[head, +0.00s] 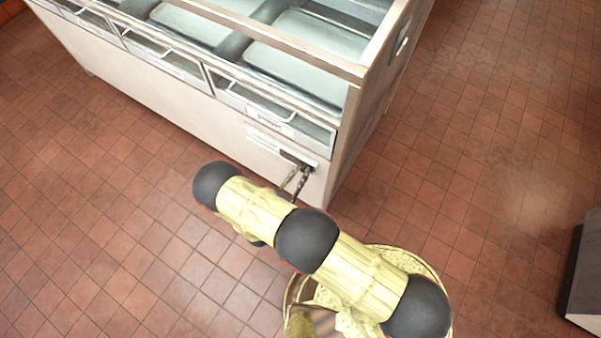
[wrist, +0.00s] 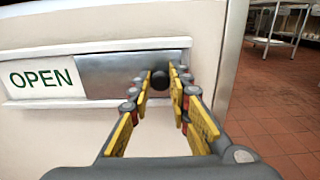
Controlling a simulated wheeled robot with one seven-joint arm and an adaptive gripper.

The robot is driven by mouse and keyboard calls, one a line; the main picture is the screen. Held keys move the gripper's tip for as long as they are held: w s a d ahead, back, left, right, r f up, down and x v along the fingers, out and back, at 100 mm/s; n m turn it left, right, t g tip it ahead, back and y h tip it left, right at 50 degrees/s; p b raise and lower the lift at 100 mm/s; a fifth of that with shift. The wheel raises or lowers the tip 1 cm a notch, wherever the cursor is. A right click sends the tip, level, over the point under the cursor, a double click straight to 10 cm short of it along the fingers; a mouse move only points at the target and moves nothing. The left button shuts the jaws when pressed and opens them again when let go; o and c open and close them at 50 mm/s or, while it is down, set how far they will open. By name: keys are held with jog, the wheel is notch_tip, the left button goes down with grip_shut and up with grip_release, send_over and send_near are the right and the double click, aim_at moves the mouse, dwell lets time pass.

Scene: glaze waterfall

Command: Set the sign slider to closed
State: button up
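The sign slider is on the front of the counter, low near its right corner. In the wrist view the sign (wrist: 25,84) reads OPEN in green on white at the left. A grey metal slider plate (wrist: 112,71) covers the right part of the sign. A round black knob (wrist: 160,79) sits on the plate near its right end. My gripper (wrist: 160,85) has a fingertip on each side of the knob. I cannot tell whether the fingers press on it. In the head view my gripper (head: 299,178) reaches the counter front, and the sign there is small.
The counter (head: 130,78) has a glass top and drawers (head: 272,115) with handles above the sign. Its right corner is close to my gripper. A dark box-like object (head: 583,270) stands at the far right. A metal table (wrist: 280,22) shows behind.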

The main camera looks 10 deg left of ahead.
grip_shut()
dwell(0.3)
